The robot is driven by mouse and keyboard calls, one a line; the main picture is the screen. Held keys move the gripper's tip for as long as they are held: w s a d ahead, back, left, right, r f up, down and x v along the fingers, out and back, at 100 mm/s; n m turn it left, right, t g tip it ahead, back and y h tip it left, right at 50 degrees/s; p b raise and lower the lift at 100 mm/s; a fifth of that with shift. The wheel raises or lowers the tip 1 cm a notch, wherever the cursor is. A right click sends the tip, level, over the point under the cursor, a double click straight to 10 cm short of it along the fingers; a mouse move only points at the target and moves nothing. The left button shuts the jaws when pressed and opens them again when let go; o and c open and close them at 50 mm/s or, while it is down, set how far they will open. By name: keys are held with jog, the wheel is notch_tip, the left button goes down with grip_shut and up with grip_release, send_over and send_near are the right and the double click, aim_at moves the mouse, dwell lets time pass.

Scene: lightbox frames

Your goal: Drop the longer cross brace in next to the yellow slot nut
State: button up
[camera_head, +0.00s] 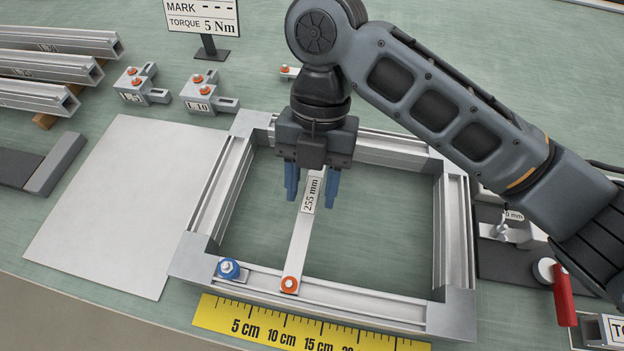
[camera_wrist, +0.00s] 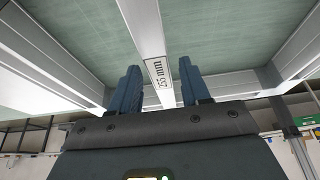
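A flat silver cross brace (camera_head: 301,243) labelled 255 mm lies inside the aluminium frame (camera_head: 208,262). Its near end is at the front rail, by an orange knob (camera_head: 290,285); its far end is hidden under my gripper. My gripper (camera_head: 311,204) is above the brace, blue fingers apart, one on each side of it. In the wrist view the brace (camera_wrist: 143,27) passes between the fingers with gaps visible. A blue knob (camera_head: 228,268) sits on the front rail's left end. I cannot make out a yellow slot nut.
A yellow ruler (camera_head: 240,311) lies along the frame's front. A pale plate (camera_head: 110,200) is at left, with stacked profiles (camera_head: 50,70) and two small clamp blocks (camera_head: 200,92) behind. A torque sign (camera_head: 203,22) stands at back.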

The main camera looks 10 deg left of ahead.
aim_at(316, 173)
jog(key=shift+o, duration=0.6)
jog(key=v, duration=0.7)
jog(key=shift+w+r, duration=0.15)
jog(key=shift+r, duration=0.25)
